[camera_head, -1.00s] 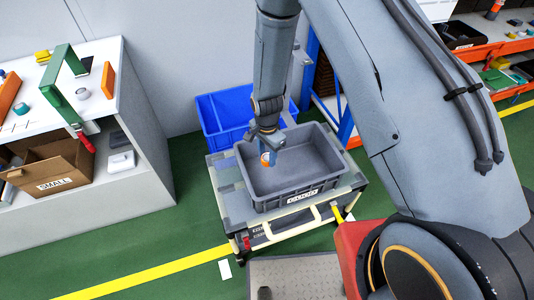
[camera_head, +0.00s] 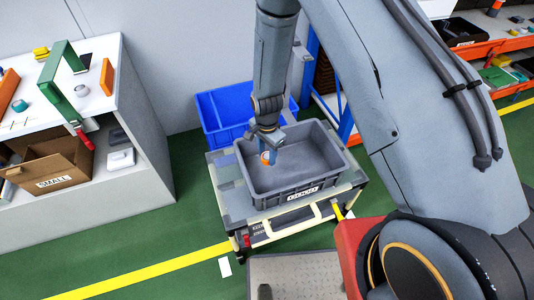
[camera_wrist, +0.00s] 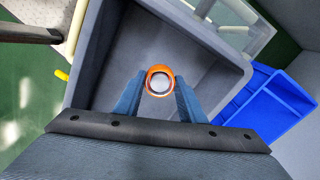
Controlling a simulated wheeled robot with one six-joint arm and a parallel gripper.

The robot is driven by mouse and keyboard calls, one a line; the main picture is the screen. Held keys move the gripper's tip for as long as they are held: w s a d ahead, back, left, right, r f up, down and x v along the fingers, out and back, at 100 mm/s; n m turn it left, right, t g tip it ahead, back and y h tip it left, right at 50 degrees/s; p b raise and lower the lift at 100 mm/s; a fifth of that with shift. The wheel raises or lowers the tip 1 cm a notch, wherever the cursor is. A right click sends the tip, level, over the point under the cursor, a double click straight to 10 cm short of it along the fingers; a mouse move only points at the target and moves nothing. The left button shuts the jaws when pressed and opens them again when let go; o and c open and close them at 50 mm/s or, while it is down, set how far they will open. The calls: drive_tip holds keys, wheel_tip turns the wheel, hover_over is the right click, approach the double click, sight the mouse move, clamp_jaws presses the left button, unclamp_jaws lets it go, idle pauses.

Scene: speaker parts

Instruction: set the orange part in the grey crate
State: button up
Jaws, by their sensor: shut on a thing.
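The orange part (camera_wrist: 160,70) is a small ring-like piece with a pale round centre, held between the two blue fingertips of my gripper (camera_wrist: 160,88) in the wrist view. In the head view the orange part (camera_head: 265,157) shows small at the lower end of my gripper (camera_head: 268,150). The grey crate (camera_head: 312,188) stands on a cart, with a label on its front. My gripper is over the left part of the crate's opening, pointing down. I cannot tell whether the part touches the crate floor. The crate looks otherwise empty.
A blue bin (camera_head: 222,118) stands just behind the crate; it also shows right in the wrist view (camera_wrist: 272,105). A white bench (camera_head: 120,190) with a cardboard box (camera_head: 60,160) is at left. Orange-edged shelves (camera_head: 480,52) are at far right. Green floor lies between.

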drive_tip(key=shift+f+b, duration=3.4)
drive_tip(key=shift+f, duration=2.55)
idle(0.6)
drive_tip(key=o, duration=1.3)
drive_tip(key=shift+r+b, duration=0.45)
drive_tip(key=shift+r, duration=3.5)
